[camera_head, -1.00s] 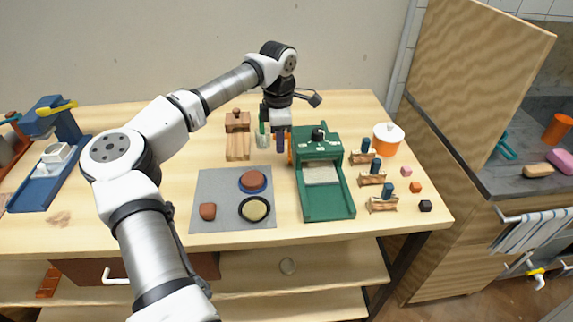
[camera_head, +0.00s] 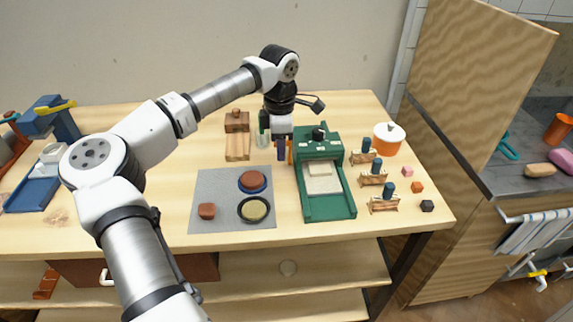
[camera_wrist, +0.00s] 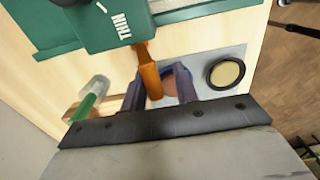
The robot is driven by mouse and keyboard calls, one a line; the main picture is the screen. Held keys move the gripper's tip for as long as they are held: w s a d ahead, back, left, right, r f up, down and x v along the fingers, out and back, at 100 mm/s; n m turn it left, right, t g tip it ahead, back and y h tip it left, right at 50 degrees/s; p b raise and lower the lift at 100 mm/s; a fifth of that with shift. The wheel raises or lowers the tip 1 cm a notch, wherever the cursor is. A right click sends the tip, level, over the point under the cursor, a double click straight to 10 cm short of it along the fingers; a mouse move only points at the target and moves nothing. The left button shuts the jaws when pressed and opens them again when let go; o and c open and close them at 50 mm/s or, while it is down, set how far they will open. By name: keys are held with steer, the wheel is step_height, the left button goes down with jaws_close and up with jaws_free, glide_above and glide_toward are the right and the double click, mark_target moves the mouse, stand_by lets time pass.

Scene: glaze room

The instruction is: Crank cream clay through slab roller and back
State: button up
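The green slab roller (camera_head: 330,207) stands right of the table's middle. The cream clay (camera_head: 320,168) lies on a pale sheet (camera_head: 325,186) on its bed, just in front of the roller housing. The orange crank handle (camera_wrist: 150,80) sticks out on the roller's left side; it also shows in the head view (camera_head: 290,153). My gripper (camera_wrist: 160,82) is at the handle, its two blue fingers apart. The handle lies between them, close to the left finger, with a gap to the right one. I cannot tell whether it touches.
A grey mat (camera_head: 210,183) with a terracotta lump and two round dishes lies left of the roller. A green-handled tool in a clear cup (camera_wrist: 90,100) stands close beside my gripper. Wooden stands with blue rollers (camera_head: 372,175) and an orange pot (camera_head: 387,140) are at right.

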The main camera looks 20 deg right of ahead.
steer(key=shift+s+a+f+b, duration=0.2)
steer(key=shift+s+f+b, duration=0.15)
steer(key=shift+s, duration=0.25)
steer(key=shift+s+a+f+b, duration=0.2)
steer(key=shift+s+b, duration=0.1)
steer(key=shift+s, duration=0.3)
steer(key=shift+d, duration=0.1)
steer(key=shift+s+a+f+b, duration=0.3)
steer(key=shift+s+f+b, duration=0.55)
steer(key=shift+f+b, duration=0.15)
steer(key=shift+r, duration=0.15)
steer(key=shift+w+d, duration=0.1)
steer(key=shift+w, duration=0.3)
step_height(320, 180, up, 7)
steer(key=p, duration=0.4)
